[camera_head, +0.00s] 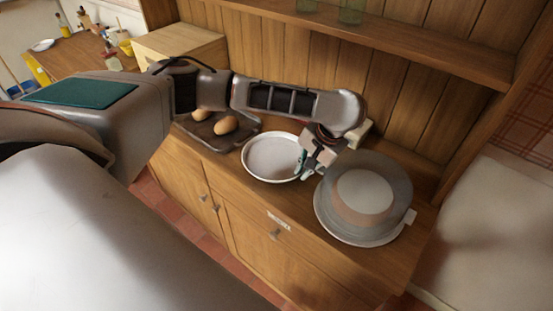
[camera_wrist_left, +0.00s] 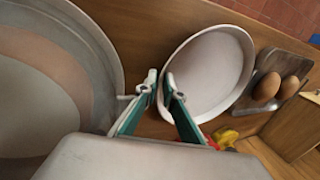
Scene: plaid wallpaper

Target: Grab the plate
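The plate (camera_head: 268,158) is a round, shallow, pale dish with a raised rim, lying flat on the wooden counter. It also shows in the left wrist view (camera_wrist_left: 212,68). My left gripper (camera_head: 306,169) is at the plate's right edge, pointing down. In the left wrist view its two teal-padded fingers (camera_wrist_left: 160,84) lie on either side of the near rim, one over the plate and one outside it. A gap shows between the fingers, and I cannot tell whether either touches the rim. My right gripper is not in view.
A large stack of round dishes (camera_head: 366,197) stands close on the gripper's right. A dark tray (camera_head: 203,132) with brown eggs (camera_head: 225,125) lies to the plate's left. A wooden box (camera_head: 180,45) and a shelf (camera_head: 400,28) are behind. The counter's front strip is clear.

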